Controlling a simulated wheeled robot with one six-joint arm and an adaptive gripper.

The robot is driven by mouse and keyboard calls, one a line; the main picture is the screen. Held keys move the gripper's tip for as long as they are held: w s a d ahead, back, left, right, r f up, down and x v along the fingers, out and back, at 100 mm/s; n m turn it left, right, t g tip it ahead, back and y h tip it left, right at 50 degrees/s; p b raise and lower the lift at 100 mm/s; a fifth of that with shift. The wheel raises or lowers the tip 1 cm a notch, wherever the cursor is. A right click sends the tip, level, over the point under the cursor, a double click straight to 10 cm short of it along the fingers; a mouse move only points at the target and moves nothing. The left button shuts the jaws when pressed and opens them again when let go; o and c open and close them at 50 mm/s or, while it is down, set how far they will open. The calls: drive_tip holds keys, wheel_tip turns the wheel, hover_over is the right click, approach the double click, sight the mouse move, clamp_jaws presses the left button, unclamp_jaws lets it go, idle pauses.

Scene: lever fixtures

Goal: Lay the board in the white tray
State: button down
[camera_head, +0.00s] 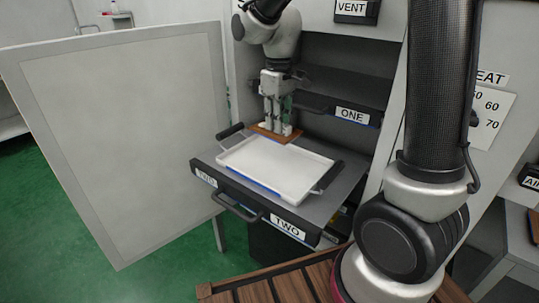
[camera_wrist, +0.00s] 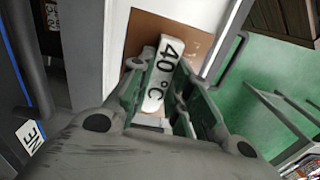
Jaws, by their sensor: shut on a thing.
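My gripper (camera_head: 277,122) points down and is shut on the white block marked "40°C" (camera_wrist: 164,72) on top of the board. The board is flat and brown; it shows below my fingers in the head view (camera_head: 262,134) and past the fingers in the wrist view (camera_wrist: 143,30). The white tray (camera_head: 270,170) is shallow, rectangular and looks empty, with dark handles at its ends. It rests on the pulled-out grey shelf marked TWO (camera_head: 322,206). The board is at the tray's far edge; I cannot tell whether it touches the tray.
A large white door panel (camera_head: 130,140) stands open at the left. Behind the shelf is the dark recess of the cabinet, with a part marked ONE (camera_head: 352,115). A slatted wooden surface (camera_head: 270,289) lies at the front. Green floor (camera_head: 45,230) shows at the left.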

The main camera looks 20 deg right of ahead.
drive_tip(key=shift+s+f+n, duration=0.1)
drive_tip(key=shift+f+n, duration=0.2)
drive_tip(key=shift+f, duration=0.05)
wheel_tip(320, 180, down, 9)
drive_tip(key=shift+f, duration=0.1)
drive_tip(key=shift+f, duration=0.1)
drive_tip(key=c, duration=1.3)
unclamp_jaws()
drive_tip(key=shift+a, duration=0.1)
wheel_tip(320, 180, up, 12)
drive_tip(key=shift+r, duration=0.15)
